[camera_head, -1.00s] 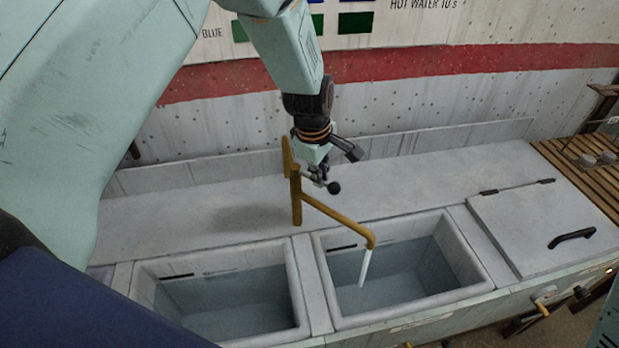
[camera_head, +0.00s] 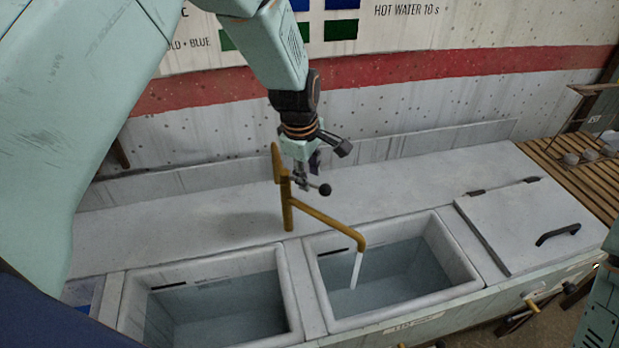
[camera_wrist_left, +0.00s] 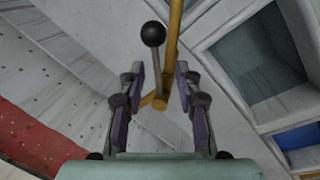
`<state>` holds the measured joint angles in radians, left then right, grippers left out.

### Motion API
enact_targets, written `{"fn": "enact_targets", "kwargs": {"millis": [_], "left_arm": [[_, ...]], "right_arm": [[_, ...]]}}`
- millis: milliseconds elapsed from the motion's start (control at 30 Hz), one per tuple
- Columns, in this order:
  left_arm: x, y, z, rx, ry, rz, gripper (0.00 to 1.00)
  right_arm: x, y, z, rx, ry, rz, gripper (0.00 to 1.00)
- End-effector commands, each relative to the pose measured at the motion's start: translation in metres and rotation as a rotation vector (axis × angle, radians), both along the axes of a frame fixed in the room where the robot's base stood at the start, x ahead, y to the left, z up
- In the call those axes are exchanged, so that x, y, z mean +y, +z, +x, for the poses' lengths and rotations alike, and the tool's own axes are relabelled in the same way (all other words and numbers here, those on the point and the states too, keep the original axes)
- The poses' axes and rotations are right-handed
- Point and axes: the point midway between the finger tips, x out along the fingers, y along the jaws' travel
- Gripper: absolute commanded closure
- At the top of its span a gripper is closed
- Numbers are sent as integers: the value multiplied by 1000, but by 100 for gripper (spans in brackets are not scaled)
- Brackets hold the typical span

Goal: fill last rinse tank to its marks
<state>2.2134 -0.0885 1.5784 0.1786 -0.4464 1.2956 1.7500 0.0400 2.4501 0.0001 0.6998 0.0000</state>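A brass tap (camera_head: 287,205) stands behind the tanks. Its spout reaches over the right open tank (camera_head: 470,268), and a white stream (camera_head: 356,271) falls from the spout into it. Water (camera_head: 395,280) stands in this tank, with its surface below a dark mark (camera_head: 337,252) on the back wall. The tap's lever has a black knob (camera_head: 325,190). My left gripper (camera_head: 320,163) is at the lever. In the left wrist view its fingers (camera_wrist_left: 157,78) are apart, with the lever (camera_wrist_left: 153,62) between them. My right gripper is out of view.
Another open tank (camera_head: 292,290) with water is to the left. A closed lid with a black handle (camera_head: 557,234) lies to the right. A slatted wooden shelf (camera_head: 570,180) with small cups is at far right. The wall (camera_head: 400,110) rises behind the counter.

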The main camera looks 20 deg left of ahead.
Motion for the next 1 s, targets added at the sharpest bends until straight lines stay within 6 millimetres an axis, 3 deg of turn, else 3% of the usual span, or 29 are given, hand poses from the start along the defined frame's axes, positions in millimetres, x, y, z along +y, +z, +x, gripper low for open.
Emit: {"fn": "enact_targets", "kwargs": {"millis": [200, 400, 600, 867, 1000], "left_arm": [[2, 48, -6, -2, 0, 0, 66], [3, 79, -12, 0, -1, 0, 66], [4, 92, -15, 4, -2, 0, 66], [4, 93, -15, 4, -1, 0, 66], [4, 93, -15, 3, -1, 0, 77]], "right_arm": [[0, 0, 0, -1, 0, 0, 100], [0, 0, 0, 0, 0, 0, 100], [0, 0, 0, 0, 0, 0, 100], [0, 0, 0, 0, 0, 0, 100], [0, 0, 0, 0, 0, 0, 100]]}}
